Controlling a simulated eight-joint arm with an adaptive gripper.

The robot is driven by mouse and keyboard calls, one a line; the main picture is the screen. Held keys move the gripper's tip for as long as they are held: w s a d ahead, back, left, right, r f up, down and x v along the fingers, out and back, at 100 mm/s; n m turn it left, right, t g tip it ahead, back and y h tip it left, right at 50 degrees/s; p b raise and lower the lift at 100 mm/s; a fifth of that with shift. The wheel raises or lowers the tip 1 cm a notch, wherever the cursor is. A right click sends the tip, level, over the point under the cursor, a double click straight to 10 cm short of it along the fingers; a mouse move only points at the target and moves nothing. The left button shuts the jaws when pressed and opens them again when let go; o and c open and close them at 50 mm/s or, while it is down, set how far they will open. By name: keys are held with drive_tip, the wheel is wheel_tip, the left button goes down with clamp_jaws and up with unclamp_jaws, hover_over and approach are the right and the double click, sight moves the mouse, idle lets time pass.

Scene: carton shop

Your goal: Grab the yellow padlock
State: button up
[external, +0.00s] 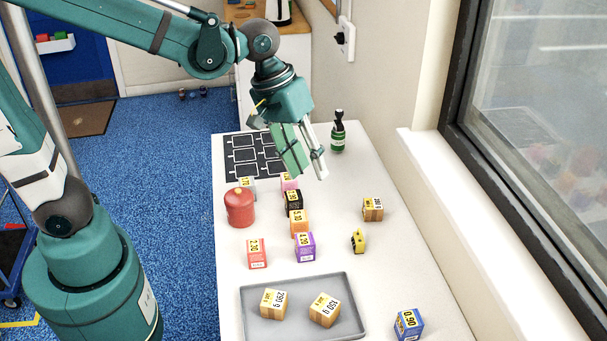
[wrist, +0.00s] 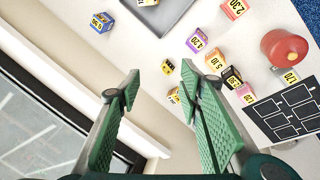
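The yellow padlock (external: 358,240) is a small yellow and black piece on the white table, right of the purple carton. In the wrist view the yellow padlock (wrist: 168,66) shows between and beyond my fingertips. My gripper (external: 311,173) is open and empty, high above the table and behind the padlock. In the wrist view my gripper (wrist: 159,84) has its two green fingers spread wide apart. A brown carton (external: 373,208) stands close behind the padlock; it also shows in the wrist view (wrist: 174,95), partly hidden by a finger.
Left of the padlock are a purple carton (external: 305,247), an orange carton (external: 299,222) and a red canister (external: 240,208). A grey tray (external: 255,329) with two cartons and a blue carton (external: 408,324) lie in front. A dark bottle (external: 338,133) stands behind. The window wall borders the right.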

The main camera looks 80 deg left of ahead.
drive_tip(key=w+a+f+n+g+h+b, duration=0.1)
drive_tip(key=w+a+f+n+g+b, duration=0.15)
drive_tip(key=w+f+n, duration=0.5)
drive_tip(key=n+g+h+b, duration=0.1)
drive_tip(key=n+g+h, duration=0.1)
hover_over(359, 230)
drive_tip(key=a, duration=0.2)
drive_tip(key=shift+m+t, duration=0.25)
wheel_tip(359, 230, down, 16)
drive_tip(key=shift+r, duration=0.15)
drive_tip(key=shift+f, duration=0.45)
drive_tip(key=shift+b+x, duration=0.3)
drive_tip(key=shift+x, duration=0.95)
drive_tip(key=shift+f, duration=0.1)
drive_tip(key=shift+x, duration=2.55)
drive_tip(key=shift+d, duration=0.15)
